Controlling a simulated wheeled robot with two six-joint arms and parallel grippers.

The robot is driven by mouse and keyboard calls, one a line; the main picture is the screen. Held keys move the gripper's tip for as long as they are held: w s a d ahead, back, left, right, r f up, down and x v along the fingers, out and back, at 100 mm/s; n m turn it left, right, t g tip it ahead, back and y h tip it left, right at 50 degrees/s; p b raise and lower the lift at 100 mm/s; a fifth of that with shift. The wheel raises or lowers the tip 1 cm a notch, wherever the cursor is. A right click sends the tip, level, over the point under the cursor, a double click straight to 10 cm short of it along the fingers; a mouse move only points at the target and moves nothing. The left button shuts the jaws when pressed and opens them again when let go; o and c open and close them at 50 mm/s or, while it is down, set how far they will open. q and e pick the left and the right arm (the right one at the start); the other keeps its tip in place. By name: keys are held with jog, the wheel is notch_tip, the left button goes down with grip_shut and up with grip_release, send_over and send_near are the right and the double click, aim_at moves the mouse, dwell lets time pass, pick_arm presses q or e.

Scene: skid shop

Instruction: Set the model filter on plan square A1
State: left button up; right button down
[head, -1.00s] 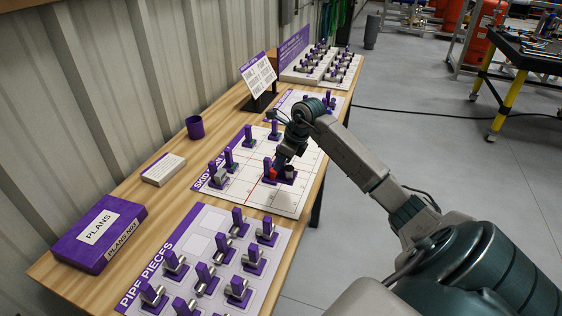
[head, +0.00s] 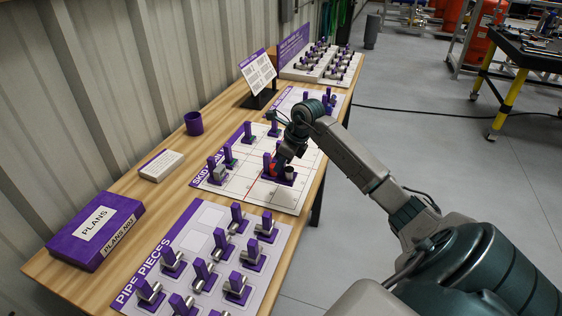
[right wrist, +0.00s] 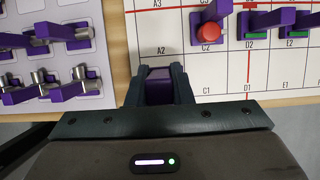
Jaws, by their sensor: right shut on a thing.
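My right gripper (head: 282,160) is shut on a purple model piece, the model filter (right wrist: 158,88). In the right wrist view its purple upright sits between the fingers; the rest is hidden by them. The gripper is over the near-edge side of the gridded plan board (head: 240,188), close to its A end. In the right wrist view labels A2 and A3 are readable; A1 is hidden behind my gripper. I cannot tell whether the filter touches the board. A red-topped piece (right wrist: 209,32) stands in column C beside the gripper. My left gripper is out of view.
Green-marked pieces stand on D2 (right wrist: 253,30) and E2 (right wrist: 299,28). A grey piece (head: 217,173) stands on the plan's wall side. The pipe pieces sheet (head: 200,217) holds several models in front. A purple plans box (head: 97,228) and a purple cup (head: 194,124) lie left.

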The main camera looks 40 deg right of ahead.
aim_at(281, 178)
jog(key=shift+f+b, duration=1.2)
jog(key=shift+f, duration=0.35)
jog(key=shift+f+b, duration=1.65)
jog(key=shift+f, duration=0.15)
jog(key=shift+f+b, duration=0.7)
jog(key=shift+b, duration=0.1)
